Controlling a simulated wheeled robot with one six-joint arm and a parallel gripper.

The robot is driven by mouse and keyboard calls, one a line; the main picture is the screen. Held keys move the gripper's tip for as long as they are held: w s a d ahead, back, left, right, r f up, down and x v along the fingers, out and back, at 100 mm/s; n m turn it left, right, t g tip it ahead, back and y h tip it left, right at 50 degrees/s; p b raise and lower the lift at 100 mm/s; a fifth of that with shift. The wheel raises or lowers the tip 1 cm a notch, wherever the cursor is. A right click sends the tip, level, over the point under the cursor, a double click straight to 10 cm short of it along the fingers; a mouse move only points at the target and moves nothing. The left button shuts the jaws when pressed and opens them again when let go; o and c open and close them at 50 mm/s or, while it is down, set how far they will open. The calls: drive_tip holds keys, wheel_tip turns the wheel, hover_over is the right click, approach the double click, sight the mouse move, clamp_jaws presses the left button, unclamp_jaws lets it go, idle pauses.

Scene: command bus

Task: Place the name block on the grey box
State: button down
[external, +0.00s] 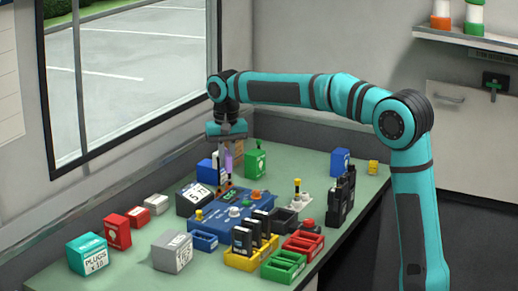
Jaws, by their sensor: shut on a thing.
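My gripper (228,158) points down over the back middle of the green table, behind the blue panel. It is shut on a small purple block (229,163), which shows only in part between the fingers. No name can be read on it, so I cannot tell for sure that it is the name block. A grey box (172,253) with a white label stands at the table's front left, well apart from my gripper. A smaller pale grey box (155,204) stands farther back at the left.
A blue panel (232,212) with knobs lies mid-table, beside a dark box (194,199). A yellow tray (241,262) with upright black radios, a red tray (302,245) and a green tray (283,268) fill the front. A teal box (87,254) stands front left.

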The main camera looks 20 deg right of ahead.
drive_tip(key=s+a+r+n, duration=0.2)
drive_tip(key=s+a+n, duration=0.2)
drive_tip(key=s+a, duration=0.65)
drive_tip(key=r+n, duration=0.2)
drive_tip(key=n, duration=0.3)
hover_over(171, 239)
drive_tip(key=shift+f, duration=5)
drive_tip(key=shift+f, duration=0.1)
drive_tip(key=c, duration=1.4)
unclamp_jaws()
wheel_tip(171, 239, up, 12)
